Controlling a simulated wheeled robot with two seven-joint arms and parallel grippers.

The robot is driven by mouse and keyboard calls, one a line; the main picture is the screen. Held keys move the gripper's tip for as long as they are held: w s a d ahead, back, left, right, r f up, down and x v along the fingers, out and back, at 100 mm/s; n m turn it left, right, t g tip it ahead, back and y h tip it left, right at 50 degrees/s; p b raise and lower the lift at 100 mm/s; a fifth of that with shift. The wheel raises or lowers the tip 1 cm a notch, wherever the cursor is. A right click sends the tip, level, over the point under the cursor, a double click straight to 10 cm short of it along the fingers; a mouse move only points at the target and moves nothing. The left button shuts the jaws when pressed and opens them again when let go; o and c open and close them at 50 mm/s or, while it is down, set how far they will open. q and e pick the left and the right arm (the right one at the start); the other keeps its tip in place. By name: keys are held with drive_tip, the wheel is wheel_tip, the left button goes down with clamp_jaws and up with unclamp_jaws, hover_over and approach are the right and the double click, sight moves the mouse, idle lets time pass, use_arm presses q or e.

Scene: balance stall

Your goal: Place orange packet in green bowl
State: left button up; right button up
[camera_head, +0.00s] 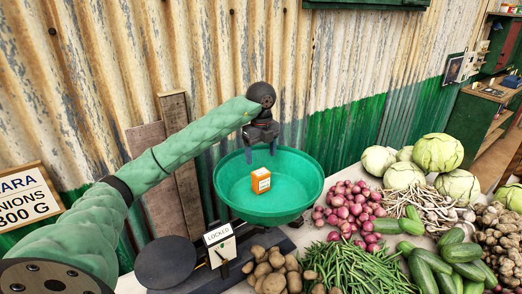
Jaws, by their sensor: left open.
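The orange packet (261,181) is a small box with a white label. It sits upright inside the green bowl (232,199), on its inner floor near the middle. My left gripper (261,151) is above the packet, at the bowl's far side, pointing down. Its two fingers are apart and nothing is between them. The packet stands below and apart from the fingers. My right gripper does not show.
Potatoes (270,270), green beans (350,268), onions (350,207), cucumbers (455,262) and cabbages (438,153) crowd the right. A corrugated wall (340,70) stands behind.

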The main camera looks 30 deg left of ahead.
use_arm(q)
drive_tip(key=shift+r, duration=1.15)
